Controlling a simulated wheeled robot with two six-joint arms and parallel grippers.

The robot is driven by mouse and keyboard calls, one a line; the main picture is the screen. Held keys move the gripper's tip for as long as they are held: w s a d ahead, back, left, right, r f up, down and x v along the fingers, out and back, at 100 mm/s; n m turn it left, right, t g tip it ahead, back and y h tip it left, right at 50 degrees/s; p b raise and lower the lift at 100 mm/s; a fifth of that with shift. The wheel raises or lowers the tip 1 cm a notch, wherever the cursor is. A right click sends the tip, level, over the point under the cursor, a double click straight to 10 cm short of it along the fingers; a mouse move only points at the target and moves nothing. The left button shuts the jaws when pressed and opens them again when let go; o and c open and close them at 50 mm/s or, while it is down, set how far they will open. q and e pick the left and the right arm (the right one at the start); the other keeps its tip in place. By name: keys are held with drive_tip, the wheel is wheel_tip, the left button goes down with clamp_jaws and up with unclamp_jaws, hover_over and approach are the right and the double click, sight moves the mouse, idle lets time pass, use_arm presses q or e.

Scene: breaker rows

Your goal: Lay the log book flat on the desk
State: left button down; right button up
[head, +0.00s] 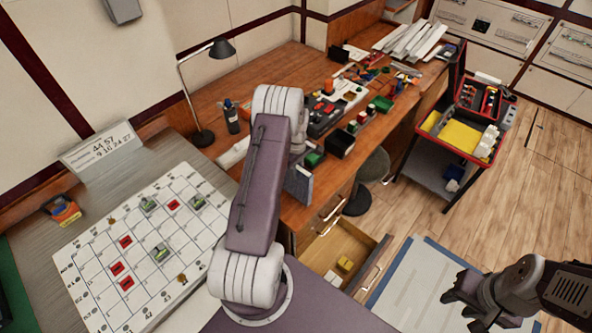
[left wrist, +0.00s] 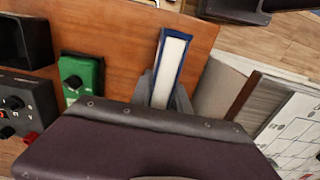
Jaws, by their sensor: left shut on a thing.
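The log book (left wrist: 172,62), with blue covers and white page edges, is upright on edge between the fingers of my left gripper (left wrist: 165,92), which is shut on it. In the head view the book (head: 298,186) shows as a grey-blue face at the front edge of the wooden desk (head: 275,208). My left arm hides part of it and the left fingers there. I cannot tell whether the book touches the desk. My right gripper (head: 463,306) is at the lower right, away from the desk, with its dark fingers apart and empty.
A lamp (head: 203,138) and bottle (head: 232,118) are further left. An open drawer (head: 372,243) juts out below. The gridded board (head: 95,240) lies left.

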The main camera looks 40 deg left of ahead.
use_arm(q)
drive_tip(key=shift+f, duration=0.1)
drive_tip(key=c, duration=1.3)
unclamp_jaws()
drive_tip(key=shift+o, duration=0.2)
wheel_tip(320, 180, up, 12)
drive_tip(key=shift+r+b, duration=0.2)
drive_tip(key=shift+b, duration=0.7)
drive_tip(key=s+d+m+t, duration=0.1)
drive_tip(key=s+d+m, duration=1.5)
drive_tip(key=d, duration=0.4)
drive_tip(key=shift+s+d+r+m, duration=0.25)
drive_tip(key=shift+s+m, duration=0.15)
drive_tip(key=shift+s, duration=0.1)
